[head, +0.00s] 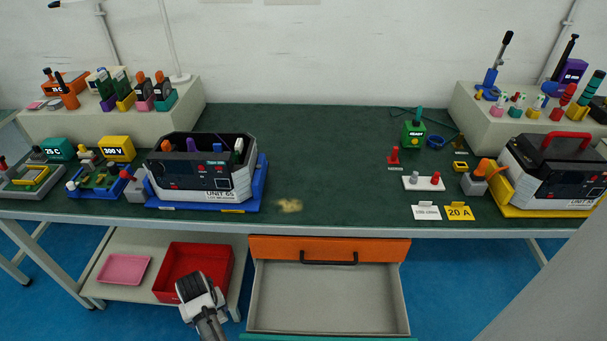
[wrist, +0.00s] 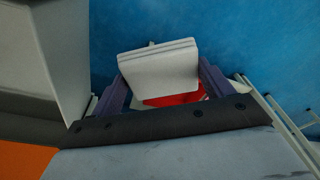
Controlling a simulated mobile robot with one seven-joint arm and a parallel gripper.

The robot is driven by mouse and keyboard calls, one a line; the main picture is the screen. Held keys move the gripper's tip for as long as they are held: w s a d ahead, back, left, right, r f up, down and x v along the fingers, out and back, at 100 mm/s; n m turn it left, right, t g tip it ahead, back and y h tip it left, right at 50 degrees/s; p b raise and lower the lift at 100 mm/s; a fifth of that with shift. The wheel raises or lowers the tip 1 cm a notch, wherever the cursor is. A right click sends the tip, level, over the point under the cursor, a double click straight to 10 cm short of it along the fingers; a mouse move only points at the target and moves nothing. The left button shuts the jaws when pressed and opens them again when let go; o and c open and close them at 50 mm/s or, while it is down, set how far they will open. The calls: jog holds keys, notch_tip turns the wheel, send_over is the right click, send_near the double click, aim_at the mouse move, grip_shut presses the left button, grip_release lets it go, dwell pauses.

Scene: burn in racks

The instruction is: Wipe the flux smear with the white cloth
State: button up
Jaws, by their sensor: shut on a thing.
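The flux smear (head: 289,205) is a tan patch on the green bench top, near the front edge and right of the blue tray. My gripper (head: 197,288) is low in front of the bench, by the red bin, away from the smear. In the wrist view, my gripper (wrist: 163,82) is shut on the white cloth (wrist: 158,66), a folded pad between its two purple fingers. The cloth cannot be made out clearly in the head view.
An open, empty drawer (head: 325,295) juts out below the shut orange drawer (head: 330,249). The red bin (head: 225,270) and pink tray (head: 124,268) sit on the low shelf. UNIT 65 (head: 205,180) stands left of the smear.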

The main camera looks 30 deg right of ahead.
jog(key=shift+w+d+r, duration=0.15)
jog(key=shift+w+r, duration=0.15)
jog(key=shift+w, duration=0.1)
jog(key=shift+s+d+f, duration=0.15)
